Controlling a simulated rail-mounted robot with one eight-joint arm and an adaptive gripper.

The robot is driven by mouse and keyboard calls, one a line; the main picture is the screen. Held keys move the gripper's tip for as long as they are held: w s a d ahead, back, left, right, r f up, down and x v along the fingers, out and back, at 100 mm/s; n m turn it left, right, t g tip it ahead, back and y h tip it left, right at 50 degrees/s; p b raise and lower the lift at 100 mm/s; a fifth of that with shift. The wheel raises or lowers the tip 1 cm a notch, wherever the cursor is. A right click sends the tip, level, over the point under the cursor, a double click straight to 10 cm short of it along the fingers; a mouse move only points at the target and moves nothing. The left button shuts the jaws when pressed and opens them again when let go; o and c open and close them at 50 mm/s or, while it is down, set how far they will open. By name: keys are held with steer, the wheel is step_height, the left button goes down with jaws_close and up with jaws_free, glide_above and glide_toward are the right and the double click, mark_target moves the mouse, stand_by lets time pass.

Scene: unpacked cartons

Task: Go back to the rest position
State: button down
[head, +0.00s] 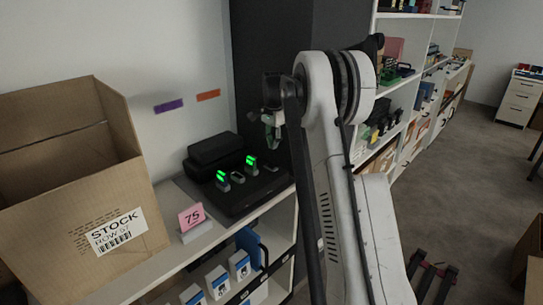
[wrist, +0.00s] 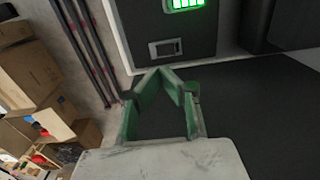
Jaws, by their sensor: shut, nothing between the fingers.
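My gripper (head: 271,132) is at the end of my raised, folded arm in the head view. It is in front of the dark cabinet and appears higher than the black charging tray. In the wrist view its green fingers (wrist: 160,88) come together at the tips with nothing between them. My arm hides part of the shelving behind it.
The black charging tray (head: 262,190) with green-lit devices sits on the white shelf top. A pink "75" card (head: 192,217) and a large open carton (head: 70,190) stand left of it. White shelving (head: 398,92) runs behind my arm. Floor (head: 465,165) is open at right.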

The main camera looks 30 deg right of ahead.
steer(key=s+a+r+n+t, duration=0.1)
steer(key=s+a+r+n, duration=0.15)
steer(key=a+r, duration=0.3)
steer(key=s+a+r+n+t, duration=0.1)
steer(key=s+a+r, duration=0.35)
steer(key=r, duration=0.25)
steer(key=s+a+r+n+t+b, duration=0.1)
steer(key=s+a+r+n+b, duration=0.2)
steer(key=s+a, duration=0.8)
steer(key=s+a+f+n+t, duration=0.2)
steer(key=s+a+f+n, duration=0.2)
steer(key=s, duration=0.7)
steer(key=s+a+f+n+t, duration=0.2)
steer(key=s+a+f+n, duration=0.3)
steer(key=s, duration=0.6)
steer(key=a+f, duration=0.2)
steer(key=a, duration=0.1)
steer(key=shift+s+a, duration=0.25)
steer(key=shift+s, duration=0.05)
